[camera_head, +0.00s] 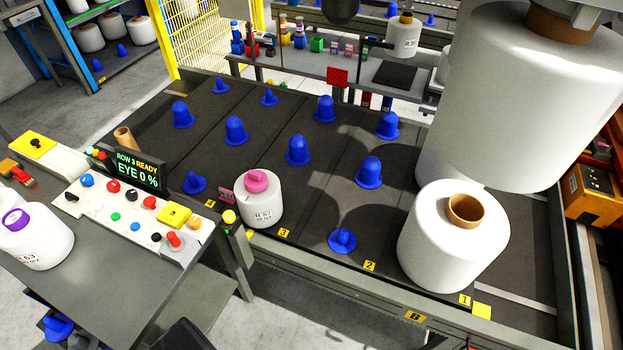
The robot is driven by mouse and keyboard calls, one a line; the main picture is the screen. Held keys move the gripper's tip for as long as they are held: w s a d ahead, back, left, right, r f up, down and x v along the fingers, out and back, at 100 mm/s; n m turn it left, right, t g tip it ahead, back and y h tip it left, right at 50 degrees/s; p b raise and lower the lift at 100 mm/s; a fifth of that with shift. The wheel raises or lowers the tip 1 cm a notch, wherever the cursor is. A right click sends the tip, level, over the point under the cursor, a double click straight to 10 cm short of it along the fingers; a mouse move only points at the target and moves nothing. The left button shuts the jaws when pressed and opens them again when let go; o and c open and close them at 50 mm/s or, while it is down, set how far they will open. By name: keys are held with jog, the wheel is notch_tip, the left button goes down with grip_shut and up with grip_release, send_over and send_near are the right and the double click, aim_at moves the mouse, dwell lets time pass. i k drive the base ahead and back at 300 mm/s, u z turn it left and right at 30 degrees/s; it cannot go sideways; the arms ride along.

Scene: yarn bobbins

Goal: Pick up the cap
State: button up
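Several blue caps stand apart on the dark lanes, among them one at the front (342,241), one at middle right (369,172), one in the middle (298,150) and one at left (195,183). A pink cap (257,181) sits on top of a white bobbin (262,208) at the front of lane 3. A purple cap (16,219) sits on a white bobbin (38,242) on the left table. Which cap is meant cannot be told. I cannot make out my gripper in this view.
A large bobbin with a bare tube (455,240) stands at front right, and a bigger one (520,100) fills the upper right. The control panel (118,215) stands at left, its screen reading "ROW 3 READY EYE 0 %". A grey rail (330,287) edges the lanes.

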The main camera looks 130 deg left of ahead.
aim_at(255, 181)
jog(key=z, duration=1.75)
jog(key=k, duration=1.1)
jog(key=z, duration=2.7)
